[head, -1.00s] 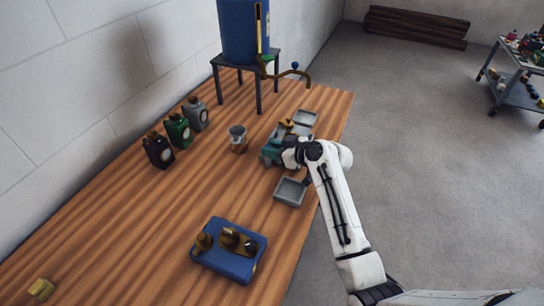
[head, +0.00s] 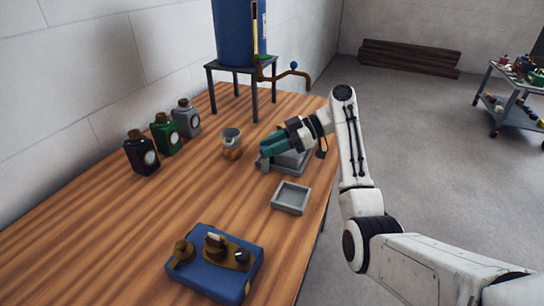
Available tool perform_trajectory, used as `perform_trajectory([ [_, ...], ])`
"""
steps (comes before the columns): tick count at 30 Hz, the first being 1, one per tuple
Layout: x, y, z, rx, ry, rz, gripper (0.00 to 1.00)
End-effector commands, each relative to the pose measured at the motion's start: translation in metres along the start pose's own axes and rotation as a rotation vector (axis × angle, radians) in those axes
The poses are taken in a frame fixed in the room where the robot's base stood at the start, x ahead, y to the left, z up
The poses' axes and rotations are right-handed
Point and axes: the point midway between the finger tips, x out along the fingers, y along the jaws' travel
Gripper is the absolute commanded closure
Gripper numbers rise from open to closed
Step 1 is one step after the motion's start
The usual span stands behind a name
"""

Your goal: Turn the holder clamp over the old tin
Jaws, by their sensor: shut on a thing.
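My gripper (head: 272,146), with teal fingers, is low over a grey fixture (head: 291,167) near the table's right edge. It is shut on a small part there, apparently the holder clamp, which the fingers and wrist hide. Whether an old tin sits under it cannot be seen. A small metal can (head: 231,142) with a copper-coloured lower part stands upright to the left of the fingers, apart from them.
An empty grey tray (head: 279,207) lies in front of the fixture. A blue box (head: 212,283) with brass fittings is nearest. Dark, green and grey bottles (head: 167,136) stand along the wall. A blue tank (head: 236,32) with a brass tap stands behind. Bare wood lies left of centre.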

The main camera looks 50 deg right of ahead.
Motion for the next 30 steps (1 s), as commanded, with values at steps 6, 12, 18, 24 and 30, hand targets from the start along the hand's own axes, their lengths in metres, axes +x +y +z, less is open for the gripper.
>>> perform_trajectory([
  [6, 0.0012, 0.0016, 0.0024, -0.023, -0.003, -0.061, 1.0],
  [12, 0.0012, 0.0015, 0.0016, -0.031, -0.002, -0.08, 1.0],
  [18, 0.0012, 0.0014, 0.0015, -0.03, -0.003, -0.081, 1.0],
  [24, 0.0014, 0.0014, 0.0018, -0.029, -0.003, -0.081, 0.65],
  [30, 0.001, 0.0016, 0.0011, -0.03, -0.002, -0.08, 0.45],
])
